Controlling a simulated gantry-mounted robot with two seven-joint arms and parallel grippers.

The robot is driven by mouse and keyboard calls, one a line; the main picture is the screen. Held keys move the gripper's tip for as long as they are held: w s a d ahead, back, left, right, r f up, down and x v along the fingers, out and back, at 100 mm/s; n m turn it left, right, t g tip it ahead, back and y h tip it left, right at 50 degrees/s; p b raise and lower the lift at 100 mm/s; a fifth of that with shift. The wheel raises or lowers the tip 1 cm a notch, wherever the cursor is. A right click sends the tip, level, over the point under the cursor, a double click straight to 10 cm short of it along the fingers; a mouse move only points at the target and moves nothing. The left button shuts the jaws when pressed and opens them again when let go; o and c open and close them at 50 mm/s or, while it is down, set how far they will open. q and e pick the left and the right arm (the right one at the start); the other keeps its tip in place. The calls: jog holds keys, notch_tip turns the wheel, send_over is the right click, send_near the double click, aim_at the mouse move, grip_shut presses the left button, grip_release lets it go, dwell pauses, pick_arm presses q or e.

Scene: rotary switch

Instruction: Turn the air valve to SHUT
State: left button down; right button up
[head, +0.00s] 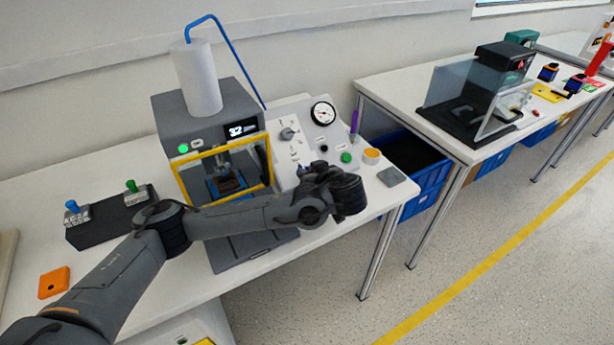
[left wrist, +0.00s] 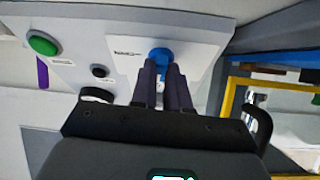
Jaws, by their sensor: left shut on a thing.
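The air valve's blue knob (left wrist: 160,55) sits on a pale plate with small black lettering, too blurred to read, on the control panel (head: 288,172). My left gripper (left wrist: 165,72) is shut on this knob, with its two dark fingers on either side of it in the left wrist view. In the head view my left gripper (head: 318,176) reaches in front of the panel's lower part and hides most of the knob. The knob's pointing direction is hidden. My right gripper is not in view.
The panel also carries a dial gauge (head: 322,113), a grey rotary switch (head: 287,133) and a green button (head: 346,157). A press with a yellow frame (head: 222,150) stands left of the panel.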

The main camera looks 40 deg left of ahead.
pick_arm(q)
jog(key=shift+n, duration=0.6)
jog(key=shift+g, duration=0.3)
jog(key=c, duration=1.1)
grip_release()
jog(key=shift+r, duration=0.1)
